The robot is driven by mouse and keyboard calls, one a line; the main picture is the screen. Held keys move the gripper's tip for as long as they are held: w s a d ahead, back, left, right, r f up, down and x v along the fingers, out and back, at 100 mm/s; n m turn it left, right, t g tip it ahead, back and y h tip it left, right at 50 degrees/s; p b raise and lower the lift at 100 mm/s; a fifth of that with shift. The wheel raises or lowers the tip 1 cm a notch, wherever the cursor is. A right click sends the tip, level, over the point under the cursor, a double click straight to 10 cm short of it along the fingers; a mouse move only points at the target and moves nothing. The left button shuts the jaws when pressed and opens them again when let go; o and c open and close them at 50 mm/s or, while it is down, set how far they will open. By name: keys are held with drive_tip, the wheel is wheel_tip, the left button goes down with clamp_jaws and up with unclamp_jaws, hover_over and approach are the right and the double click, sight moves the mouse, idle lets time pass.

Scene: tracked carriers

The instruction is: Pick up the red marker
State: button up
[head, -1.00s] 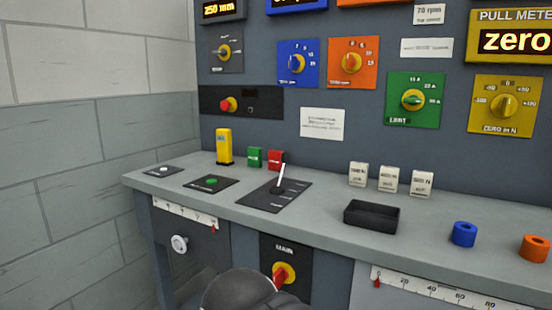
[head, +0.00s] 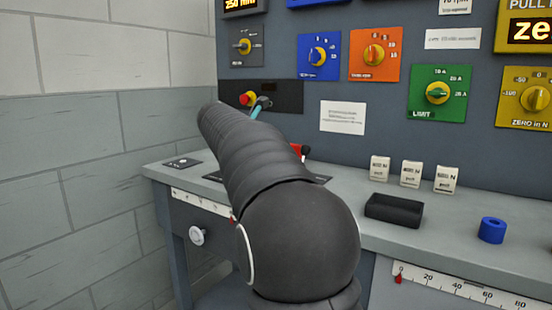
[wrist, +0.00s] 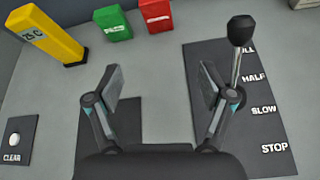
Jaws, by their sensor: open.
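The red marker (wrist: 157,16) is a small upright block with a pale label, standing on the grey bench at the top of the wrist view. In the head view only a bit of it (head: 297,148) shows past my arm. A green block (wrist: 112,22) stands just left of it. My gripper (wrist: 162,85) is open and empty, its fingers apart on the near side of the red marker, not touching it. In the head view my arm hides most of the gripper.
A lever with a black knob (wrist: 241,30) rises close by my right finger from a labelled dark plate (wrist: 265,115). A yellow block (wrist: 48,33) stands at left. A black tray (head: 394,211) and white blocks (head: 411,174) are further right. The control wall stands behind.

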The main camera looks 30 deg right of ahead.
drive_tip(key=shift+n+h, duration=0.4)
drive_tip(key=shift+n, duration=0.4)
drive_tip(key=w+d, duration=0.1)
drive_tip(key=d, duration=0.1)
drive_tip(key=w+d, duration=0.1)
drive_tip(key=shift+w+r, duration=0.25)
drive_tip(key=shift+w, duration=0.05)
drive_tip(key=x, duration=0.7)
drive_tip(key=shift+d, duration=0.3)
drive_tip(key=shift+s+x, duration=0.15)
drive_tip(key=shift+x, duration=1.3)
drive_tip(key=shift+s+x, duration=0.15)
drive_tip(key=shift+x, duration=1.35)
drive_tip(key=shift+d, duration=0.15)
drive_tip(key=c, duration=1.3)
